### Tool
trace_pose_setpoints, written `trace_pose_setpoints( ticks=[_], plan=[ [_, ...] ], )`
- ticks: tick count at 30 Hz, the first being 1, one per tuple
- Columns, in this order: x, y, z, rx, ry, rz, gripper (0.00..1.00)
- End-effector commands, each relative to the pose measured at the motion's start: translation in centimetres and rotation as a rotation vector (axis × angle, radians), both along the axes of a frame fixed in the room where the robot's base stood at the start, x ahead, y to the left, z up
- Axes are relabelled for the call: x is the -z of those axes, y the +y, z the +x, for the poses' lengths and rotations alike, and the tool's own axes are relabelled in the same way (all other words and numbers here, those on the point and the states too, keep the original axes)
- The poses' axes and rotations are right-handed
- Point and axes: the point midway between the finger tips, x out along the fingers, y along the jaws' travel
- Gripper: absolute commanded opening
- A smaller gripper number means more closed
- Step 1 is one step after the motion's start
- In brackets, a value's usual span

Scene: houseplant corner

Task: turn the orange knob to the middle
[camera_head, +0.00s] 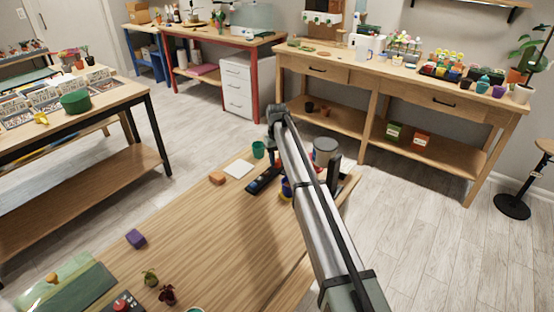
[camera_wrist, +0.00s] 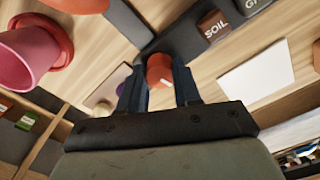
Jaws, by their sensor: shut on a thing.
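The orange knob (camera_wrist: 159,66) shows in the wrist view, between the two dark fingers of my gripper (camera_wrist: 159,82). The fingers are shut on it, one on each side, and hide part of it. Around it is a dark panel (camera_wrist: 190,42) with a brown tile lettered SOIL (camera_wrist: 213,25) and a grey tile, cut off by the top edge, whose letters start with G. In the head view the dark panel (camera_head: 262,181) lies on the wooden table beside my arm. My arm hides the knob there, and I cannot tell which way the knob points.
A grey can (camera_head: 326,150) stands behind my arm. The table's middle is clear.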

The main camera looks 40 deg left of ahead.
Motion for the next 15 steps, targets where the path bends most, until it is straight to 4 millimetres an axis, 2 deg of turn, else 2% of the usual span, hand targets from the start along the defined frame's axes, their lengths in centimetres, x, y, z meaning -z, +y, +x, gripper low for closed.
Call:
trace_pose_setpoints(
  ticks=[6, 15],
  plan=[
    [-0.01, 0.00, 0.00, 0.133, 0.000, 0.000, 0.02],
    [-0.01, 0.00, 0.00, 0.228, 0.000, 0.000, 0.02]
  ],
)
